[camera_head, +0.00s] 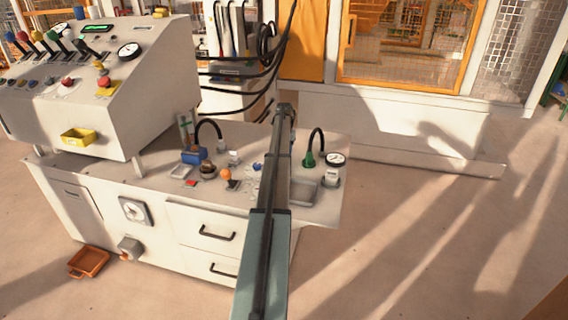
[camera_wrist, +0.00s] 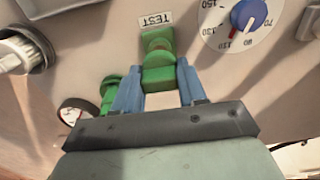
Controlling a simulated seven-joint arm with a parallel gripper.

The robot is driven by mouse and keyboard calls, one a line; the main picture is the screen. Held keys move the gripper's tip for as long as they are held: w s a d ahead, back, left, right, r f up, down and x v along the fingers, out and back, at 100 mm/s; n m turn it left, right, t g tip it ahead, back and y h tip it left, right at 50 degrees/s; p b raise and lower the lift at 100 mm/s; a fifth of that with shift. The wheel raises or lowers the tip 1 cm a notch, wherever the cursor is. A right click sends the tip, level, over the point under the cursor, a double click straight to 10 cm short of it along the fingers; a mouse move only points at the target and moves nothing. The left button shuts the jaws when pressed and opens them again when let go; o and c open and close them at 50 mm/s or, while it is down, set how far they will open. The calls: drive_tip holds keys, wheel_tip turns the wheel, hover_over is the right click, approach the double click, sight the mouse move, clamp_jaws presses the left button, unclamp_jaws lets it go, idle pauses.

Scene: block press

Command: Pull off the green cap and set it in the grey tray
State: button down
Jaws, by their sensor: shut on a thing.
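In the wrist view my gripper (camera_wrist: 159,88) has its blue fingers shut on the sides of a green cap (camera_wrist: 158,76). A second green piece (camera_wrist: 155,38) shows just beyond the cap, below the upside-down TEST label (camera_wrist: 156,19). I cannot tell whether the cap still touches that piece. In the head view the grey tray (camera_head: 303,191) lies on the bench top, right of my arm. My arm hides the gripper and the held cap there.
A green fitting (camera_head: 308,159) with a black hose and a round gauge (camera_head: 335,158) stand behind the tray. The wrist view shows a green fitting (camera_wrist: 108,90) left of my fingers and a blue knob (camera_wrist: 248,15) at upper right. Several small items stand left of my arm.

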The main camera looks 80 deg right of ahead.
drive_tip(key=shift+r, duration=0.9)
drive_tip(key=shift+s, duration=0.1)
drive_tip(key=shift+s+d, duration=0.1)
drive_tip(key=shift+s, duration=0.2)
drive_tip(key=s, duration=0.3)
drive_tip(key=r, duration=0.1)
hover_over(301, 193)
wheel_tip(301, 193, down, 9)
drive_tip(key=shift+r, duration=0.2)
drive_tip(key=shift+f, duration=0.55)
